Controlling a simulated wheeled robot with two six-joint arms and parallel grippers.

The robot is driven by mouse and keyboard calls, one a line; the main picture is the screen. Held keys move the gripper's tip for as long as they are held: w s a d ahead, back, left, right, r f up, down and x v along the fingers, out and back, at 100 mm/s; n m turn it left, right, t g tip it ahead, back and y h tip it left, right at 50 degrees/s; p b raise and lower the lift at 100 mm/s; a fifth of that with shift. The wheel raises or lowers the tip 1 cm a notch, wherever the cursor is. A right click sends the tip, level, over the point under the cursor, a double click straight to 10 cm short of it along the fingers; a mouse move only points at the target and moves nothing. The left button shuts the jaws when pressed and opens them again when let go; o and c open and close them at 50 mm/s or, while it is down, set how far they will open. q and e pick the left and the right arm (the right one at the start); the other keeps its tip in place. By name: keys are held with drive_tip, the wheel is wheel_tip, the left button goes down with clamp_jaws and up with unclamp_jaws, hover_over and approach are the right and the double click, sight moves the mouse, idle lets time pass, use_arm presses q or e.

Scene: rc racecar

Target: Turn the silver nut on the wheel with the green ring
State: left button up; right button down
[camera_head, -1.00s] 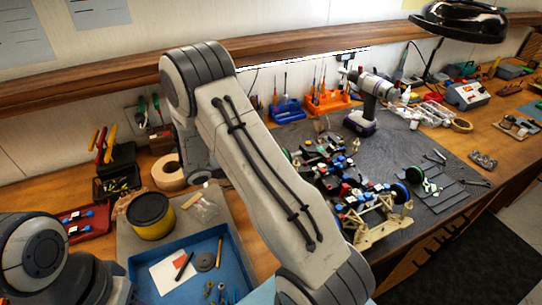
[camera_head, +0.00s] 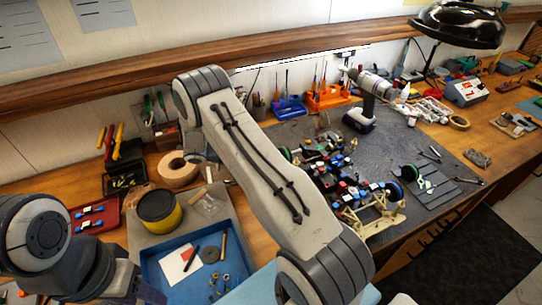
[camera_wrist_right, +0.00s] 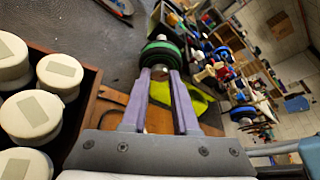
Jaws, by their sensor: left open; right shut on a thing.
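The racecar (camera_head: 345,185) stands on the dark mat, its near bumper pale. In the right wrist view, a green-ringed wheel (camera_wrist_right: 161,50) is directly beyond my right fingertips. My right gripper (camera_wrist_right: 160,76) is shut on a small silver nut (camera_wrist_right: 160,70) at that wheel; the fingers hide most of the nut. My left gripper (camera_head: 148,292) is low at the bottom left, open, its fingers hard to make out and far from the car.
A blue tray (camera_head: 236,250) with loose parts lies front centre, beside a yellow tub (camera_head: 160,212). A drill (camera_head: 364,105) stands behind the car. In the right wrist view, several white round containers (camera_wrist_right: 60,72) are left of my gripper. My large arm link crosses the head view.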

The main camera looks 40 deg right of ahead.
drive_tip(key=shift+w+n+g, duration=0.15)
drive_tip(key=shift+n+g, duration=0.45)
drive_tip(key=shift+n, duration=0.2)
drive_tip(key=c, duration=0.6)
unclamp_jaws()
drive_tip(key=shift+c, duration=0.2)
drive_tip(key=b+v, duration=0.4)
drive_tip(key=v, duration=0.6)
drive_tip(key=shift+a, duration=0.2)
